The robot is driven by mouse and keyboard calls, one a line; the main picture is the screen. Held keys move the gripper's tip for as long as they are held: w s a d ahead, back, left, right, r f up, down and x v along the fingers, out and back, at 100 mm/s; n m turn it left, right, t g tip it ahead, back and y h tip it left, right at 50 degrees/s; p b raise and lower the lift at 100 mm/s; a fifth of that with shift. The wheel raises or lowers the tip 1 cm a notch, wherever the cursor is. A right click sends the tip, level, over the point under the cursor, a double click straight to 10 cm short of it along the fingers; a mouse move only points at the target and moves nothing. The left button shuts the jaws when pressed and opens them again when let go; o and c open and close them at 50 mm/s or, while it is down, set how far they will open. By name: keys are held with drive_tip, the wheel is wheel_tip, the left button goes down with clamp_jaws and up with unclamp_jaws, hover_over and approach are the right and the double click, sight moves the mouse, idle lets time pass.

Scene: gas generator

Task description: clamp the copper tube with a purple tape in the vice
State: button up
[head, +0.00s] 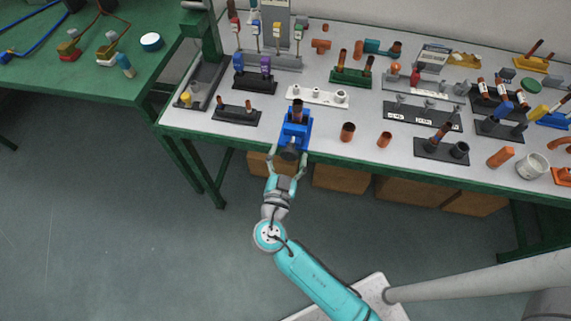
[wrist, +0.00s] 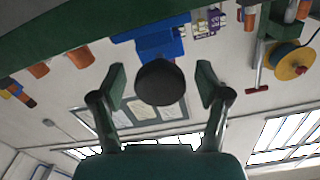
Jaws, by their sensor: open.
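The blue vice (head: 295,131) stands at the table's front edge. A copper tube (head: 297,107) stands upright at the vice's jaws; a dark, purplish band seems to show on it, too small to be sure. Whether the jaws press on it cannot be told. The vice's round black knob (head: 289,154) faces me, and the knob (wrist: 160,83) fills the middle of the wrist view, with the blue vice body (wrist: 158,42) behind it. My gripper (head: 287,161) is open, with one finger on each side of the knob; in the wrist view my gripper (wrist: 161,88) shows gaps at both sides.
Two short copper pieces (head: 348,131) (head: 384,140) stand right of the vice. A black holder (head: 236,115) is to its left and a white holder (head: 317,96) behind it. Cardboard boxes (head: 340,178) sit under the table. The floor before the table is clear.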

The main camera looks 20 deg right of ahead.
drive_tip(key=v, duration=1.1)
drive_tip(key=shift+s+a, duration=0.2)
drive_tip(key=shift+s, duration=0.15)
drive_tip(key=shift+f, duration=0.1)
drive_tip(key=s+d+f+n+g+y, duration=0.3)
drive_tip(key=s+d+f+n+y, duration=0.4)
drive_tip(key=s+f+n+y, duration=0.45)
drive_tip(key=s+r+m+t, duration=0.1)
drive_tip(key=s+r+t, duration=0.2)
drive_tip(key=s+r, duration=1.1)
wheel_tip(320, 180, up, 2)
drive_tip(key=shift+r+h, duration=0.1)
drive_tip(key=shift+h, duration=0.35)
